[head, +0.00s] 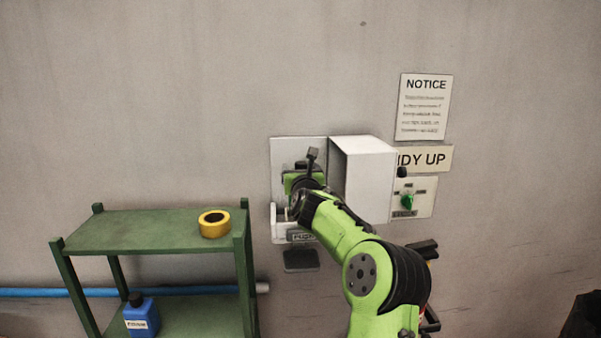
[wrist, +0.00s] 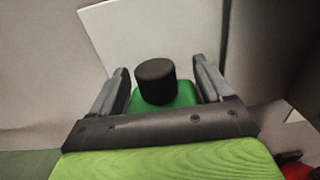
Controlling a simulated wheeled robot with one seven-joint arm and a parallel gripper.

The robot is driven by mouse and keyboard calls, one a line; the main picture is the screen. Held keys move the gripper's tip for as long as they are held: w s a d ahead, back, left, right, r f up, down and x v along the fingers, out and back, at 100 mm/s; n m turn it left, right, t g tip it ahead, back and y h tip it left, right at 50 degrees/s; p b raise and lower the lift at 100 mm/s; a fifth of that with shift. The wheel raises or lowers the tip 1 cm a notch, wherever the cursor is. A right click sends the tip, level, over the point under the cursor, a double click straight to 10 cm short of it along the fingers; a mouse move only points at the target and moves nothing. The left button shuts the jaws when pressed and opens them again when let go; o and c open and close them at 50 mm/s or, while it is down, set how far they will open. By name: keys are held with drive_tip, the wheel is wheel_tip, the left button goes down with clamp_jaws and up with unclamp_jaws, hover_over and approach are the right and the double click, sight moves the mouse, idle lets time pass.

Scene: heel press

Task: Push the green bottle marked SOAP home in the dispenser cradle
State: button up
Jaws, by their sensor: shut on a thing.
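The green bottle (wrist: 178,96) with a black cap (wrist: 155,82) is between the two fingers of my gripper (wrist: 161,72) in the wrist view. My gripper is shut on it. Its front and any marking are hidden. In the head view my gripper is in front of the white dispenser cradle (head: 278,234) on the wall and covers much of it. I cannot tell how deep the bottle sits, nor whether it touches the cradle's back or floor.
A white box (head: 365,180) juts from the wall just right of the cradle. A switch panel (head: 425,207) is beyond it. A green shelf (head: 140,232) stands at left with yellow tape (head: 214,224) and a blue bottle (head: 142,318). A dark plate (head: 301,259) is below the cradle.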

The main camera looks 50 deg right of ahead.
drive_tip(key=shift+r, duration=0.1)
drive_tip(key=shift+f+b, duration=0.7)
drive_tip(key=shift+b, duration=0.2)
drive_tip(key=shift+f+b, duration=0.8)
drive_tip(key=shift+b, duration=0.2)
drive_tip(key=shift+f+b, duration=0.8)
drive_tip(key=shift+f, duration=0.05)
idle(0.7)
drive_tip(key=o, duration=1.1)
drive_tip(key=shift+r+p, duration=2.2)
drive_tip(key=shift+r, duration=1.45)
